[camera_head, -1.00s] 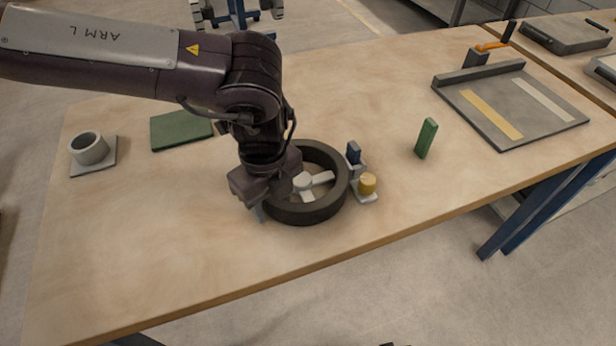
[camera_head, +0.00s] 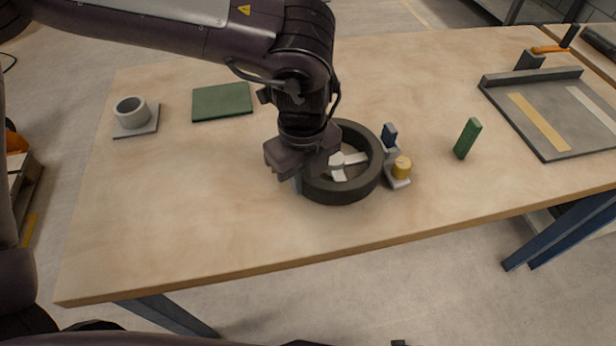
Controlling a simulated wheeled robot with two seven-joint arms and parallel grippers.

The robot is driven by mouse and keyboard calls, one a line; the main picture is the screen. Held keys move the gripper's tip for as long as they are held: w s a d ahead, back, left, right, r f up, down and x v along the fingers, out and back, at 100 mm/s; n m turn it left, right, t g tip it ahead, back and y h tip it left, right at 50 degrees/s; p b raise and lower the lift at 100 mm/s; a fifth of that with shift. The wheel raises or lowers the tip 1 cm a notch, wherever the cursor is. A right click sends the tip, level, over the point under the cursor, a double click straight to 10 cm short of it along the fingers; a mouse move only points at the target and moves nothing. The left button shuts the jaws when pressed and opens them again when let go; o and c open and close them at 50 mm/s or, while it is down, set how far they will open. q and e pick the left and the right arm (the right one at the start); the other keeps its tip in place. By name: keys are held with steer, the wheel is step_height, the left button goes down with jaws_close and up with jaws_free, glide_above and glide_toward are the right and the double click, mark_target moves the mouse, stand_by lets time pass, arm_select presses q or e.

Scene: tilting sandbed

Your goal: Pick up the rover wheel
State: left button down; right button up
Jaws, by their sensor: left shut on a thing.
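The rover wheel is a dark ring-shaped tyre (camera_head: 372,178) with pale spokes inside, near the middle of the table. My left gripper (camera_head: 300,180) comes down over the wheel's left side and is shut on its rim. One finger shows outside the rim; the other is hidden by the gripper body and the wheel. The wheel lies nearly flat, at or very close to the table top; I cannot tell whether there is a gap under it. My right gripper is not in view.
A grey bracket with a yellow knob (camera_head: 402,167) and blue block (camera_head: 389,131) stands close to the wheel's right. A green block (camera_head: 467,138) stands farther right, before a grey tray (camera_head: 555,146). A green mat (camera_head: 222,102) and grey cup (camera_head: 131,112) lie left. The table's front is clear.

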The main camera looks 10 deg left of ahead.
arm_select(q)
step_height(320, 180, up, 18)
steer(key=p, duration=0.2)
steer(key=shift+r, duration=0.25)
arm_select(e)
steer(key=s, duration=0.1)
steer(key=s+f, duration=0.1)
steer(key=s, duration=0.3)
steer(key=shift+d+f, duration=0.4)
arm_select(q)
steer(key=shift+f, duration=0.1)
